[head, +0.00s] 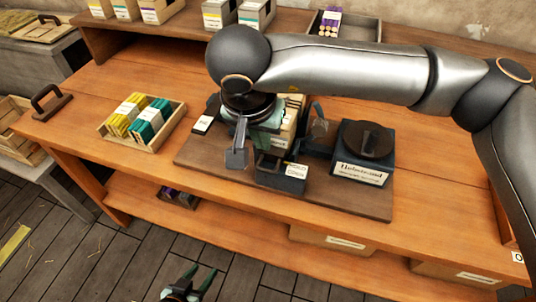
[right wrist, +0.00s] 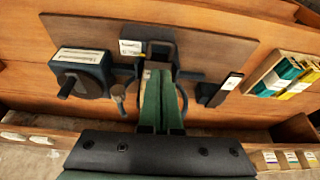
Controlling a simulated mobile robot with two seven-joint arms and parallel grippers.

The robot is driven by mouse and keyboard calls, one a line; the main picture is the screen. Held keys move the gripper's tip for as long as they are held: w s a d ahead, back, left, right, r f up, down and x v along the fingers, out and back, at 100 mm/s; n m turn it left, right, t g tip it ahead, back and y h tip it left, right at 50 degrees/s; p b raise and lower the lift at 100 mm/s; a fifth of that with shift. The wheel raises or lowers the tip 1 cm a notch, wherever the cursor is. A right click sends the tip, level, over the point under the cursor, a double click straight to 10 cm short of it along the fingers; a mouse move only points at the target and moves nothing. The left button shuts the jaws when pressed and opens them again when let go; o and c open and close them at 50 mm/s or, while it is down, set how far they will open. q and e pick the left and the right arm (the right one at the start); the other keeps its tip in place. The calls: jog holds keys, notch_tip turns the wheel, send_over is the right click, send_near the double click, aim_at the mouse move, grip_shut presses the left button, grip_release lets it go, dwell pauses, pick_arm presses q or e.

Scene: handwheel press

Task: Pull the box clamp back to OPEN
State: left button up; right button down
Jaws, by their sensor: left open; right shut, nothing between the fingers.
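The press stands on a dark base board (head: 220,158) on the workbench. At its front is a dark block (head: 280,178) with a white label, too small to read surely; it also shows in the right wrist view (right wrist: 160,36). I cannot tell for certain which part is the box clamp. My right gripper (right wrist: 158,74) is shut and empty, its green fingers reaching over the middle of the press towards this block. Contact cannot be told. In the head view my right wrist hides much of the press. My left gripper (head: 201,273) is open and empty, low before the bench.
A handwheel unit (head: 363,150) stands right of the press, with an upright lever (head: 318,122) beside it. A small labelled dark block (head: 206,116) lies left. A wooden tray (head: 142,143) holds yellow and teal packets. The bench front left is clear.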

aim_at(265, 170)
dwell(0.3)
jog(key=p+x, duration=0.1)
jog(key=x, duration=0.9)
pick_arm(q)
jog(key=shift+r, duration=0.6)
jog(key=shift+f, duration=0.1)
pick_arm(e)
jog(key=shift+s+f, duration=0.1)
jog(key=shift+s, duration=0.05)
jog(key=shift+s+a+b, duration=0.3)
jog(key=shift+s+b, duration=0.5)
jog(key=shift+b, duration=0.05)
jog(key=shift+s+a, duration=0.1)
jog(key=shift+s, duration=0.2)
pick_arm(q)
jog(key=shift+s+a+f, duration=0.2)
jog(key=shift+s+f, duration=0.4)
jog(key=shift+f, duration=0.2)
pick_arm(e)
jog(key=shift+w, duration=0.1)
